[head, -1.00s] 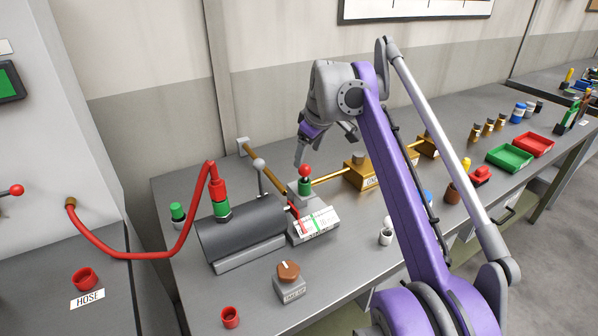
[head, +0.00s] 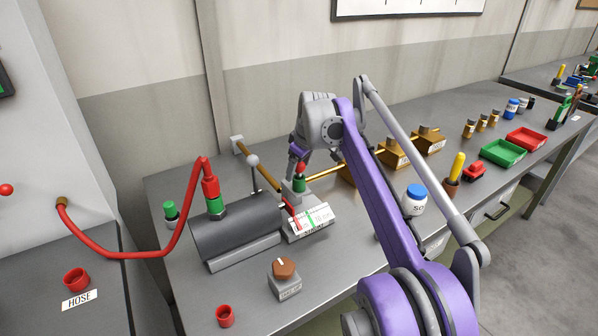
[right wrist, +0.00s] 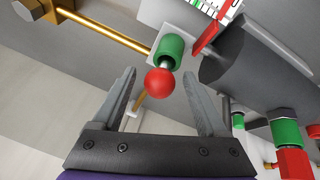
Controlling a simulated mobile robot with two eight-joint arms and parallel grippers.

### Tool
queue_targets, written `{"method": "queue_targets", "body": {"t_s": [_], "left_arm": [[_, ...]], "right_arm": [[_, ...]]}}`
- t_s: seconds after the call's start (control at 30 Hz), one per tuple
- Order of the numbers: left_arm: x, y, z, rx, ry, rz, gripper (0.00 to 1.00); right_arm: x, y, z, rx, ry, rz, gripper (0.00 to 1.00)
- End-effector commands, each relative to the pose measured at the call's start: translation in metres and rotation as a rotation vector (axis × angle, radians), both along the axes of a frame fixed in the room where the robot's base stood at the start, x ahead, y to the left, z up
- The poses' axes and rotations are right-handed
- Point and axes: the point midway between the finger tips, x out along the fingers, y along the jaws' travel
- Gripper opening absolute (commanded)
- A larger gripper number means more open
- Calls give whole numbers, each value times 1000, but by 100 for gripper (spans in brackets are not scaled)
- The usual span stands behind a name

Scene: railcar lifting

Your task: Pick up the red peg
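The red peg, a red ball on a pale stem, shows in the right wrist view (right wrist: 160,83) and in the head view (head: 300,168). It stands in a green collar (right wrist: 171,50) on a grey block at the end of the dark cylinder. My right gripper (right wrist: 159,76) is open, with one finger on each side of the red ball and a gap to both. In the head view the right gripper (head: 299,160) is just at the ball, partly hiding it. My left gripper is not in view.
The dark cylinder (head: 235,232) with a red hose (head: 140,257) and a white gauge (head: 311,221) stand close by. A brass rod (head: 325,173) runs right from the block. A knob box (head: 286,285) and red cup (head: 225,316) are nearer the front.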

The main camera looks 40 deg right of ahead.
Motion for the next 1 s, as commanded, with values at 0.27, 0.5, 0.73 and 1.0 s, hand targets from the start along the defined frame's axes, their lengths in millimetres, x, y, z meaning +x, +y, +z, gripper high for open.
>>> {"method": "queue_targets", "body": {"t_s": [0.27,0.5,0.73,1.0], "left_arm": [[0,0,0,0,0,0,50],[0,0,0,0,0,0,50],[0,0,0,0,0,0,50],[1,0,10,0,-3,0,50]], "right_arm": [[0,0,0,0,0,0,26],[0,0,0,0,0,0,0],[0,0,1,0,0,0,0],[0,0,41,0,0,-1,0]]}}
